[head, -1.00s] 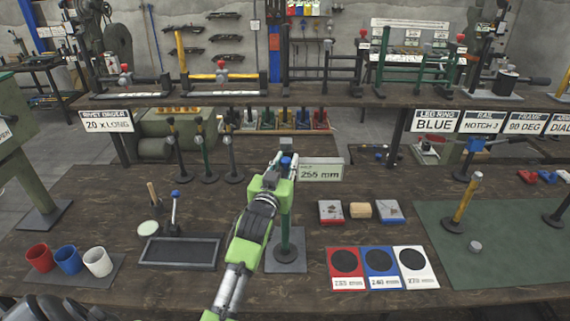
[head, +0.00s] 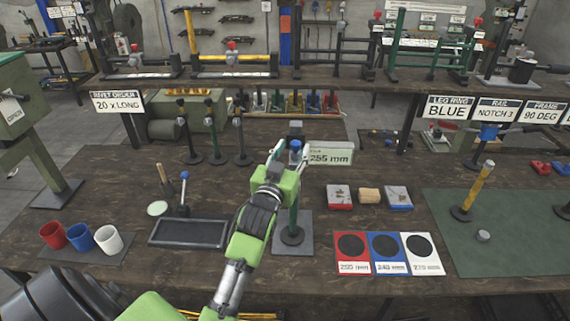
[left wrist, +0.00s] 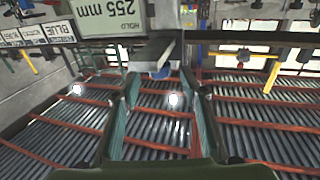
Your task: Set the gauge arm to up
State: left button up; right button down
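The gauge is a green post (head: 293,218) on a grey base plate (head: 293,246), with a blue knob (head: 296,145) and a small grey block (head: 296,125) near its top. In the left wrist view the knob (left wrist: 160,74) shows between and beyond the open fingertips; contact is not visible. I cannot tell the gauge arm's position. My right gripper is out of view.
Three dark stands (head: 213,130) are behind left. A black tray (head: 190,233) and red, blue and white cups (head: 108,239) are at left. Red, blue and white cards (head: 388,270) lie at right, near a green mat (head: 510,250). A raised shelf (head: 350,82) runs behind.

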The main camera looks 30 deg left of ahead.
pick_arm(q)
jog(key=v, duration=0.8)
jog(key=shift+s, duration=0.2)
